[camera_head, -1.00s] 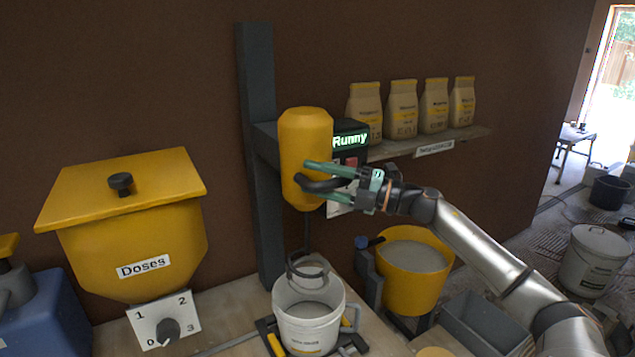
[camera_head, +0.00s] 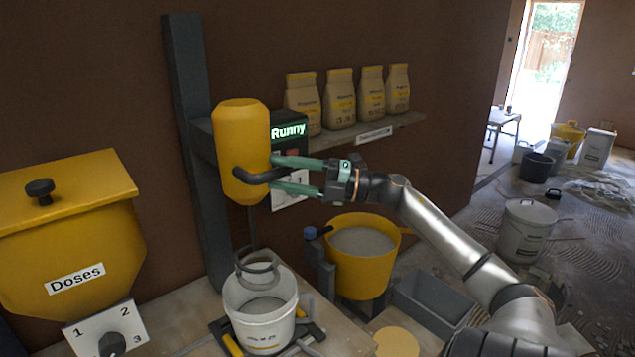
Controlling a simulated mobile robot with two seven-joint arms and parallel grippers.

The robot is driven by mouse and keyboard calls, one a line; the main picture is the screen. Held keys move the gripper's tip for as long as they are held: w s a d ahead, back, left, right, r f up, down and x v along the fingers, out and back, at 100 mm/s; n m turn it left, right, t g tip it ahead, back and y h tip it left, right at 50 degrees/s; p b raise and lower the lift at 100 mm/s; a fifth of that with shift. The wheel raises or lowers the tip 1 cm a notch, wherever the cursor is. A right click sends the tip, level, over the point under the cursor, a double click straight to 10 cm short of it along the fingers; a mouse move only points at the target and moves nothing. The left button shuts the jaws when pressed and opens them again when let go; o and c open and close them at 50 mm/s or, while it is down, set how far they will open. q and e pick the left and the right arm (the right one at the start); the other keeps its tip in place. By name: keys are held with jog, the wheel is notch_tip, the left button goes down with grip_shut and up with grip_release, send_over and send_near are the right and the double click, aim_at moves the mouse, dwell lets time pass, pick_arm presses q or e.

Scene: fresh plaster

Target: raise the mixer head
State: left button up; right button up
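The yellow mixer head (camera_head: 241,140) hangs on a dark grey upright post (camera_head: 200,150) above a white bucket (camera_head: 261,322). A ring-shaped whisk (camera_head: 257,266) hangs below it, at the bucket's mouth. A dark curved handle (camera_head: 256,175) sticks out from the head's front. My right gripper (camera_head: 290,175) is open, with its green fingers pointing left, one above and one below the handle's right end. I cannot tell whether they touch it. A display beside the head reads "Runny" (camera_head: 288,131). My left gripper is not in view.
A yellow hopper marked "Doses" (camera_head: 75,235) with a numbered dial (camera_head: 108,335) stands at left. A shelf (camera_head: 400,122) holds several paper bags (camera_head: 340,98). A yellow tub (camera_head: 358,275) and a grey bin (camera_head: 432,302) stand right of the bucket.

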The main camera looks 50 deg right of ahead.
jog(key=v, duration=0.7)
jog(key=shift+b, duration=0.4)
jog(key=shift+f, duration=0.1)
